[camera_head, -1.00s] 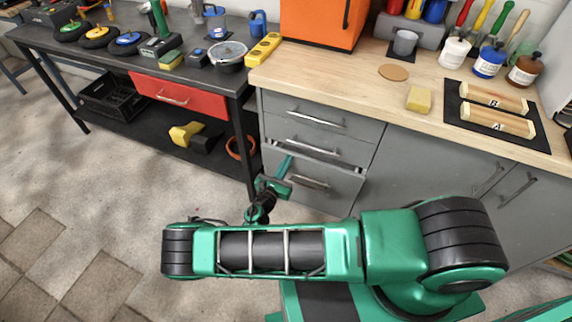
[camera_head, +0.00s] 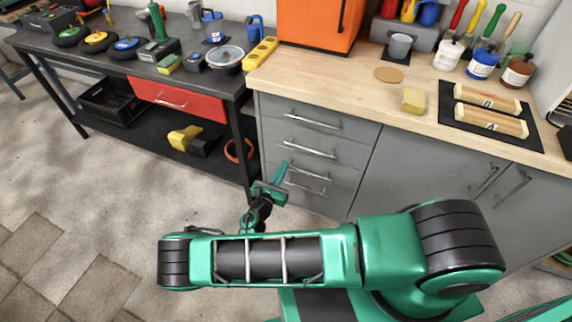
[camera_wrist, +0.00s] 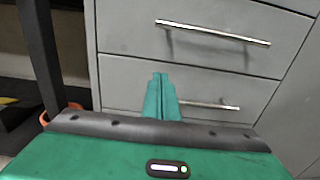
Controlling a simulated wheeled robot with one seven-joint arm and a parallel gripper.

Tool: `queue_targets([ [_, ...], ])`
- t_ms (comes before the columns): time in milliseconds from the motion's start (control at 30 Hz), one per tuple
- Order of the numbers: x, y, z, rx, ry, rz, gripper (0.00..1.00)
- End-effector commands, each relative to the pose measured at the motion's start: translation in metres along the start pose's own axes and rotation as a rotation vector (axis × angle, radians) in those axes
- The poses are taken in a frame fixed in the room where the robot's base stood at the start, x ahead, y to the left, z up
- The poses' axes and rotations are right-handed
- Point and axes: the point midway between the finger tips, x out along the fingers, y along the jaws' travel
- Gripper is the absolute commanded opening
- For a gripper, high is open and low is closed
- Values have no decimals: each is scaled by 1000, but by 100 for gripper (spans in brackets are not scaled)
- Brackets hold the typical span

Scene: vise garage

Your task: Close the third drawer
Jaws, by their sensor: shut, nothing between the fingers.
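The third drawer (camera_head: 331,180), grey with a silver bar handle, is in the grey cabinet under the wooden counter. Its front looks flush with the drawers above it, with no open gap showing in the head view. My gripper (camera_head: 286,164) is shut and empty, with its fingers pointing at the left part of the lower drawer fronts. In the wrist view my gripper's fingertips (camera_wrist: 161,78) overlap a lower drawer front, left of its handle (camera_wrist: 208,105). I cannot tell whether they touch it. Another drawer handle (camera_wrist: 213,32) is above.
The second drawer (camera_head: 345,152) and top drawer (camera_head: 352,127) look shut. The black workbench (camera_head: 140,68) with its red drawer (camera_head: 180,98) stands left, its dark leg (camera_head: 239,150) close to my gripper. Grey cabinet doors (camera_head: 410,165) are on the right. Floor in front is free.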

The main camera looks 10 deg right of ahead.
Motion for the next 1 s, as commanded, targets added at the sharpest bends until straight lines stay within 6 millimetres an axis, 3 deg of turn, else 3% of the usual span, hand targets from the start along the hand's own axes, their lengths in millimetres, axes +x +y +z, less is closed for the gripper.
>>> queue_targets([
  [33,-14,3,0,2,1,6,0],
  [200,-46,-2,0,2,2,-2,0],
  [500,-85,-4,0,2,1,-9,0],
  [733,-92,-4,0,2,1,-9,0],
  [1000,-87,-7,7,43,38,-59,0],
])
